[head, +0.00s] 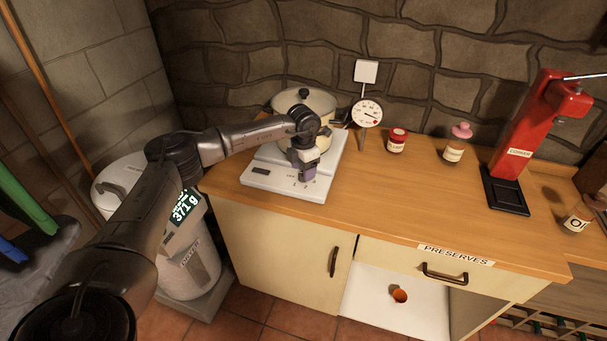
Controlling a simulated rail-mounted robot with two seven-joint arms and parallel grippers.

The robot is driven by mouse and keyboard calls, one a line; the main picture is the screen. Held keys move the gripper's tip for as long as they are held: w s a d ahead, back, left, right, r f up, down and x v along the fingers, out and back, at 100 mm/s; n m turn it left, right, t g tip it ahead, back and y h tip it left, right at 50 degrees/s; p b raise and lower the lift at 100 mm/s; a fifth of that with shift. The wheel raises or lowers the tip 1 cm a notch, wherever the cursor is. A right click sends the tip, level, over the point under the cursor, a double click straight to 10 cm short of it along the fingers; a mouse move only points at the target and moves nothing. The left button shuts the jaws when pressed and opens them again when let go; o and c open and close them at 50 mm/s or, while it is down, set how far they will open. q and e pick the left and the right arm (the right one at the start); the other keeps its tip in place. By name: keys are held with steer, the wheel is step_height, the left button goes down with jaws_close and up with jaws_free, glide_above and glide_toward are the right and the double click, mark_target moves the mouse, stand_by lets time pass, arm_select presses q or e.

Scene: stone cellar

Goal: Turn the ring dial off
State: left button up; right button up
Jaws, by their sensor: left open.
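A white cooking ring unit (262,178) stands on the wooden counter, with small printed marks on its front panel. A cream pot with a lid (290,101) sits on it. My left gripper (307,174) reaches in from the left and points down at the front panel, just in front of the pot. Its jaws are open. The ring dial is not clearly seen; the gripper covers the part of the panel beside the marks. I cannot tell whether the fingers touch it. My right gripper is out of view.
A round gauge (367,113) stands behind the unit. A white bin (190,265) is at left. The counter's front middle is clear.

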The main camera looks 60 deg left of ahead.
arm_select(q)
steer(key=shift+f, duration=0.75)
steer(key=c, duration=0.9)
steer(key=shift+r+m+p, duration=0.2)
steer(key=shift+m+p, duration=0.2)
steer(key=shift+p, duration=0.15)
steer(key=shift+f+m, duration=0.15)
steer(key=shift+m, duration=0.15)
steer(key=o, duration=0.9)
